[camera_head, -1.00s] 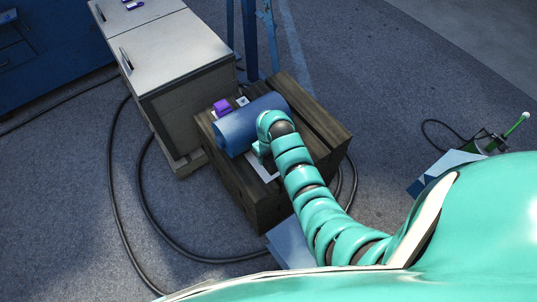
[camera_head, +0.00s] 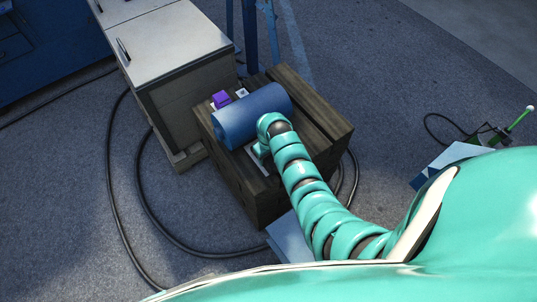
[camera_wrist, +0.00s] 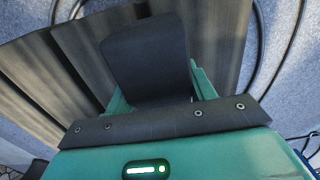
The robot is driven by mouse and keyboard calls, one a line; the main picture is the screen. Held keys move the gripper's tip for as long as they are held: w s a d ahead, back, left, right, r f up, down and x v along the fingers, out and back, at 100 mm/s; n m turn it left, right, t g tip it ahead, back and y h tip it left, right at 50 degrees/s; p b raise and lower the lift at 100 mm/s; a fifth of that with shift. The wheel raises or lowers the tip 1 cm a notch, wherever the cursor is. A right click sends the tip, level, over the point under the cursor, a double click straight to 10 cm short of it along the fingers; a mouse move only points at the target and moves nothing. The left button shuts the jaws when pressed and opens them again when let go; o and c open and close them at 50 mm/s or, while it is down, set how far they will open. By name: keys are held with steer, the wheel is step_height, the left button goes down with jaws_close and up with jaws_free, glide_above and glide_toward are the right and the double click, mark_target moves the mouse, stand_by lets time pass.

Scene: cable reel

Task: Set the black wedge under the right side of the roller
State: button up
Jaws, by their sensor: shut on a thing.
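The blue roller (camera_head: 248,113) lies on its side on top of the dark wooden crate (camera_head: 325,107) in the head view. My gripper (camera_head: 260,150) is low at the roller's near side, close to its right half. In the wrist view my gripper (camera_wrist: 155,92) is shut on the black wedge (camera_wrist: 147,55), which stands out between the teal fingers. The wedge is hidden in the head view. I cannot tell whether it touches the roller. A purple block (camera_head: 221,99) sits at the roller's far side, to the left.
White patches, one of them a plate (camera_head: 242,93), show on the crate beside the roller. A grey cabinet (camera_head: 175,50) stands at the left. Black cable (camera_head: 112,170) loops on the floor around the crate. A blue stand (camera_head: 250,35) rises behind.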

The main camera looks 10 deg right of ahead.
steer(key=shift+w+f+b, duration=0.1)
steer(key=shift+f+b, duration=0.2)
steer(key=shift+f, duration=0.3)
steer(key=w+b, duration=0.1)
steer(key=w+a+b, duration=0.1)
steer(key=shift+w+f, duration=0.1)
steer(key=shift+w, duration=0.2)
steer(key=shift+w+a+b, duration=0.2)
steer(key=shift+w+b, duration=0.1)
steer(key=shift+b, duration=0.15)
steer(key=o, duration=1.5)
steer(key=shift+r, duration=0.25)
